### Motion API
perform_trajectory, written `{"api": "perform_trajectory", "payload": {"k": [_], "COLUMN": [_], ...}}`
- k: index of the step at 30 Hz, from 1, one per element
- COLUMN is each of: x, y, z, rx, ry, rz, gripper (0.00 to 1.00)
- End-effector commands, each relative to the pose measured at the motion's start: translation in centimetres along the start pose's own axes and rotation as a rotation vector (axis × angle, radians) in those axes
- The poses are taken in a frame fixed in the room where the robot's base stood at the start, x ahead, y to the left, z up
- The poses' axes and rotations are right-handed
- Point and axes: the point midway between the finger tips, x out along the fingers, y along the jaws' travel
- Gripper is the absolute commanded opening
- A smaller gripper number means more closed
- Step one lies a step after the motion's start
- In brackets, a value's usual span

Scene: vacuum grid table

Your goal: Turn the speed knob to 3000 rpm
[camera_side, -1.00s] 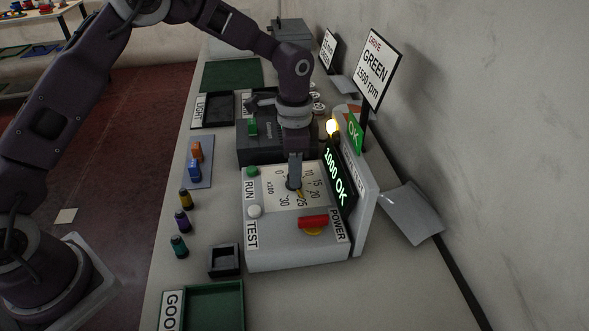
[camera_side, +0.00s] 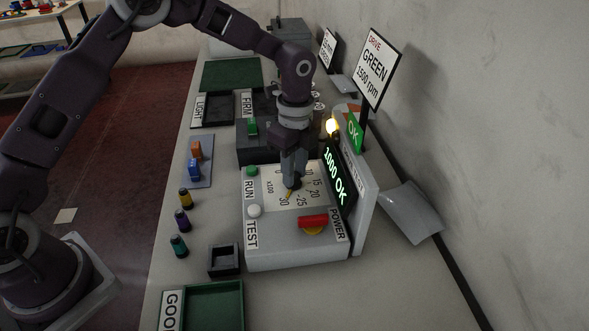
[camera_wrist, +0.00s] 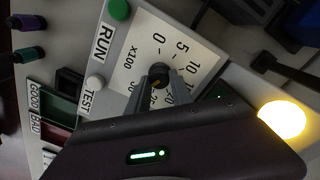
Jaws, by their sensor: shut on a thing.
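The grey-white test box (camera_side: 295,258) has a white dial plate (camera_side: 312,198) marked 0 to 30, x100. My gripper (camera_side: 292,186) points down at the dial, shut on the dark speed knob (camera_wrist: 158,70), which shows between the fingertips (camera_wrist: 160,76) in the wrist view. The fingers hide most of the knob. The display (camera_side: 338,174) reads 1000 OK.
The box also carries a green RUN button (camera_side: 252,171), a white TEST button (camera_side: 254,211) and a red POWER switch (camera_side: 313,221). A lamp (camera_side: 332,127) glows yellow. A sign (camera_side: 379,68) reads DRIVE GREEN 1500 rpm. Coloured pegs (camera_side: 183,222) stand at left.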

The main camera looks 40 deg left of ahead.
Motion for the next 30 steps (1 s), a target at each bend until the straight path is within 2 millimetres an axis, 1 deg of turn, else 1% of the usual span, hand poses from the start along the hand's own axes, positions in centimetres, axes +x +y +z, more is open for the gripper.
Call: {"api": "perform_trajectory", "payload": {"k": [9, 20, 21, 23, 24, 30], "x": [-0.13, -0.13, -0.13, -0.12, -0.11, -0.05], "y": [-0.09, -0.09, -0.09, -0.08, -0.07, -0.03], "z": [0.00, 0.00, 0.00, 0.00, 0.00, 0.00], "rx": [0.057, 0.060, 0.060, 0.060, 0.060, 0.060], "ry": [-0.001, -0.001, -0.001, -0.001, -0.001, -0.001], "rz": [-0.004, -0.004, -0.004, -0.004, -0.003, -0.002], "gripper": [0.00, 0.00, 0.28, 0.40, 0.48, 0.48]}}
